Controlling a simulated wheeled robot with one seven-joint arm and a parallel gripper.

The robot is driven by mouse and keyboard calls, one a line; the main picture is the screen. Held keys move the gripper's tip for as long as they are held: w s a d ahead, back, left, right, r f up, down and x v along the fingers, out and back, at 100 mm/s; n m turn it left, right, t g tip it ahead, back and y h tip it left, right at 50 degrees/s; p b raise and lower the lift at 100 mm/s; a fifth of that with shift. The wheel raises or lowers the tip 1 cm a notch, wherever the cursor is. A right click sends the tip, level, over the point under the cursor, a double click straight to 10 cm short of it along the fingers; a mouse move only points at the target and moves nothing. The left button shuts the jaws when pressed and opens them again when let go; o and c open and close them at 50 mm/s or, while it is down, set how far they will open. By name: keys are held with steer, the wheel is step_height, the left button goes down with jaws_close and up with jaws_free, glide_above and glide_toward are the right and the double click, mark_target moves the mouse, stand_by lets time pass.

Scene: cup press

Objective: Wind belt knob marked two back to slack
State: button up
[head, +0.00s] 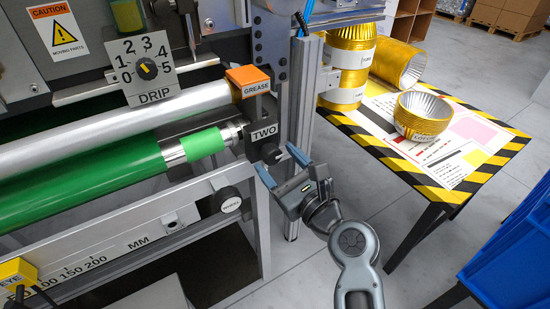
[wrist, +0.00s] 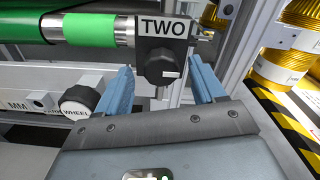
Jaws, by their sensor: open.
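The belt knob (wrist: 162,68) is black with a white pointer line that points right in the wrist view. It sits on a dark block under the white label TWO (wrist: 167,28). In the head view the knob (head: 271,154) shows at the end of the green roller, below the TWO label (head: 264,133). My gripper (head: 279,166) is open, close in front of the knob. In the wrist view its blue fingers (wrist: 160,88) stand on either side of the knob, apart from it. Nothing is held.
A lower black knob (head: 229,199), labelled but hard to read, sits left of my gripper. The orange GREASE box (head: 248,80) is above. The DRIP dial (head: 146,69) is up left. A striped table (head: 440,188) with gold foil cups (head: 423,116) stands right. A blue crate (head: 515,250) is at far right.

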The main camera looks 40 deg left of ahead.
steer(key=shift+x, duration=1.05)
steer(key=c, duration=1.1)
